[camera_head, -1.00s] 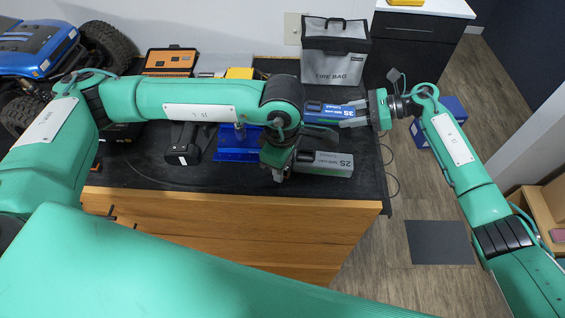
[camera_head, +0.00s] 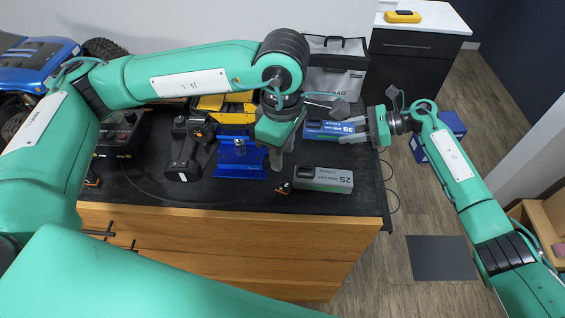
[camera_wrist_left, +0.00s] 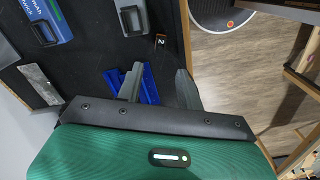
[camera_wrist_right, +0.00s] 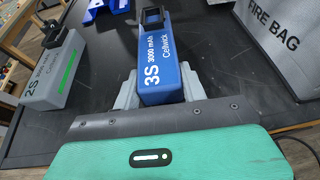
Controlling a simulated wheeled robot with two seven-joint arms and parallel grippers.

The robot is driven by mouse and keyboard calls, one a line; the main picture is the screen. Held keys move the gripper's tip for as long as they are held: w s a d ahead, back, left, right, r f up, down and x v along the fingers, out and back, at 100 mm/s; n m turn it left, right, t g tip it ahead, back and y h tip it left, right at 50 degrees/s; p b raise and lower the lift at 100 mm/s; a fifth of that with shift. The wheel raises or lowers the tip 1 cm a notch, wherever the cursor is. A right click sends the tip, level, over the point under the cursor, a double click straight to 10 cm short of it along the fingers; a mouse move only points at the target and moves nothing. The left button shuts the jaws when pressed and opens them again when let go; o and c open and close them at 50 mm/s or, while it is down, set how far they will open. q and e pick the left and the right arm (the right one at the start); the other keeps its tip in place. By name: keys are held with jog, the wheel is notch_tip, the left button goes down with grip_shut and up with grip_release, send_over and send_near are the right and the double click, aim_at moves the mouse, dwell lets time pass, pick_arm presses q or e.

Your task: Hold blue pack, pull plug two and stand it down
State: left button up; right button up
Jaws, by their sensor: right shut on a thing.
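The blue pack (camera_head: 325,130), marked 3S, lies on the bench near its right edge. My right gripper (camera_head: 362,126) is shut on it; the right wrist view shows the blue pack (camera_wrist_right: 165,65) between the fingers. A small black and orange piece marked 2 (camera_wrist_left: 160,41), plug two, is on the bench by the end of the grey 2S pack (camera_head: 322,179). It also shows in the head view (camera_head: 284,188). My left gripper (camera_wrist_left: 158,78) is open and empty, above the bench beside the blue stand (camera_head: 238,157), apart from the plug.
The grey fire bag (camera_head: 335,80) stands behind the blue pack. A black power tool (camera_head: 184,150) and a black control box (camera_head: 120,135) are on the left of the bench. The blue crawler (camera_head: 35,55) is at far left. The front bench strip is mostly clear.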

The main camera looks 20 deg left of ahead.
pick_arm(q)
jog(key=shift+r, duration=0.6)
pick_arm(e)
jog(key=o, duration=1.3)
jog(key=v, duration=1.2)
pick_arm(q)
jog(key=shift+s, duration=0.1)
pick_arm(e)
jog(key=shift+s, duration=0.1)
